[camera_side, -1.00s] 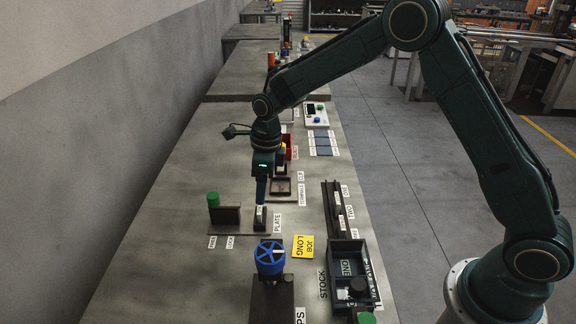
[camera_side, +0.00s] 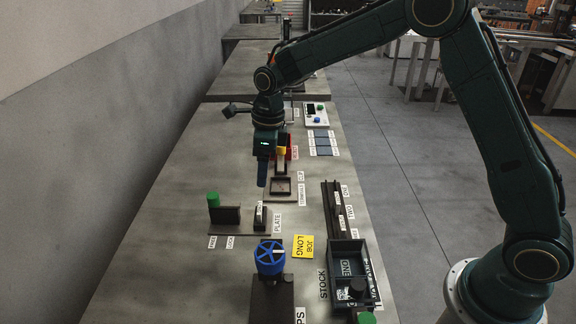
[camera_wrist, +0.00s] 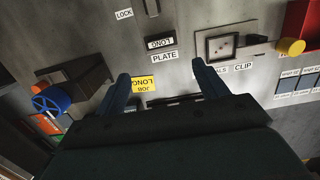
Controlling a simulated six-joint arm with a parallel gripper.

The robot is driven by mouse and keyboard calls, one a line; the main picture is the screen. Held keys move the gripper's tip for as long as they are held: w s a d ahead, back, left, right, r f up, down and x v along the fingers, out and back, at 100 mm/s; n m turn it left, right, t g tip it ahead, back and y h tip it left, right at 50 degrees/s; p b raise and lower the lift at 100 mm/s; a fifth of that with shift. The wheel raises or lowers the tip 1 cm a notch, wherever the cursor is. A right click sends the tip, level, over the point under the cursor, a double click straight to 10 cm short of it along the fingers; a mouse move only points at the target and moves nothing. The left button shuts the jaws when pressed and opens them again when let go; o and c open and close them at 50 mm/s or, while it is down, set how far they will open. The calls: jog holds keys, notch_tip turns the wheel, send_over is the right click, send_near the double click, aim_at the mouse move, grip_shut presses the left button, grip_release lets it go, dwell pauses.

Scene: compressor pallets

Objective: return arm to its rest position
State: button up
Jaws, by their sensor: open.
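My gripper (camera_side: 262,184) hangs pointing down above the table, a little above and behind the plate fixture (camera_side: 260,215). In the wrist view the two fingers of my gripper (camera_wrist: 166,86) stand wide apart with nothing between them. My arm reaches over the table from its base at the right. The plate fixture also shows in the wrist view beside the PLATE label (camera_wrist: 165,56), with a LONG label on it.
A blue handwheel (camera_side: 269,258) on a dark block stands in front. A dark stock bin (camera_side: 347,262) and a yellow JOB LONG card (camera_side: 303,246) lie to its right. A green knob (camera_side: 213,199) stands at left. The terminals tray (camera_side: 281,187) is behind. Bare table lies left.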

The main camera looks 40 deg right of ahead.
jog(key=s+d+r+n+t, duration=0.1)
jog(key=s+d+r+n, duration=0.2)
jog(key=s+r+n, duration=0.35)
jog(key=s+d+r+n+t, duration=0.1)
jog(key=s+d+r+n, duration=0.1)
jog(key=s+r+n, duration=0.5)
jog(key=s+d+r+n+t+h, duration=0.1)
jog(key=s+d+n+t, duration=0.1)
jog(key=s+n, duration=1.1)
jog(key=shift+s+d+r+t, duration=0.25)
jog(key=shift+s+d, duration=0.6)
jog(key=shift+s, duration=2.55)
jog(key=shift+n, duration=0.25)
